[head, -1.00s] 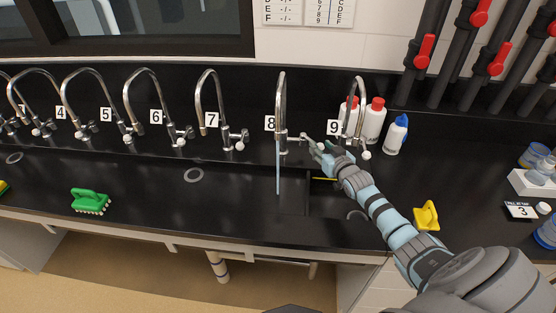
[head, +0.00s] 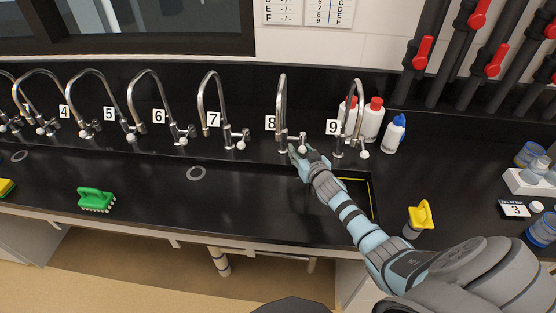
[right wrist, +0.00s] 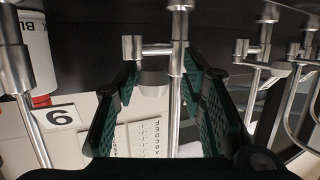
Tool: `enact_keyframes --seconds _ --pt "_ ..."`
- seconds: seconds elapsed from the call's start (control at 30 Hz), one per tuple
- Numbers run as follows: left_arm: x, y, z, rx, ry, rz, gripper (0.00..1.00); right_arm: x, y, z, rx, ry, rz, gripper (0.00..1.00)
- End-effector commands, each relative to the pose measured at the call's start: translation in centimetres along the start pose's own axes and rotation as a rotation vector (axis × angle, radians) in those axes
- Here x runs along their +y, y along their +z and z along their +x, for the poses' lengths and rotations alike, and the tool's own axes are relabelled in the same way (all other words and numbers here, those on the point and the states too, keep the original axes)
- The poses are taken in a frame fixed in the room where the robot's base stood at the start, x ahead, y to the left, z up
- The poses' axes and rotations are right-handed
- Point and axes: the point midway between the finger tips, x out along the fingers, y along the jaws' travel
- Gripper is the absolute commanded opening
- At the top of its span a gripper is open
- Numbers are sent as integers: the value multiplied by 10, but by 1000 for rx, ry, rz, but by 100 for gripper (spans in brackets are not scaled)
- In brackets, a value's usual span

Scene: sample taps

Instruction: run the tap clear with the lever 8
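Tap 8 (head: 282,100) is a tall chrome gooseneck at the back of the black counter, beside its label 8 (head: 270,123). No water shows under its spout. Its lever (head: 301,147) has a pale knob at the right of the tap base. My right gripper (head: 297,153) is just below and in front of the lever. In the right wrist view its two green fingers stand wide apart, open, with a pale knob (right wrist: 153,82) and the chrome tap pipe (right wrist: 177,60) appearing between them. Contact cannot be told. My left gripper is out of view.
Tap 9 (head: 356,100) stands close on the right and tap 7 (head: 209,95) on the left. White bottles (head: 373,120) stand behind tap 9. A sink basin opens under my right arm.

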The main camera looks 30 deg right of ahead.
Motion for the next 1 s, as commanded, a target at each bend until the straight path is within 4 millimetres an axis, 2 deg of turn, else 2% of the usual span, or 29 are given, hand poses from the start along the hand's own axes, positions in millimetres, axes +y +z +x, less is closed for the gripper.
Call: enact_keyframes --seconds 0.27,0.53,0.67,1.0 --pt "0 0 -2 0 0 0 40 8 -1 -5 1 0 -1 37" --pt "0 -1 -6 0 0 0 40 8 -2 -52 0 -1 -4 37" --pt "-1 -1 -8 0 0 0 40 8 -2 -68 0 0 -3 37" --pt "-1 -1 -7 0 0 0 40 8 -1 -70 0 0 -1 37"
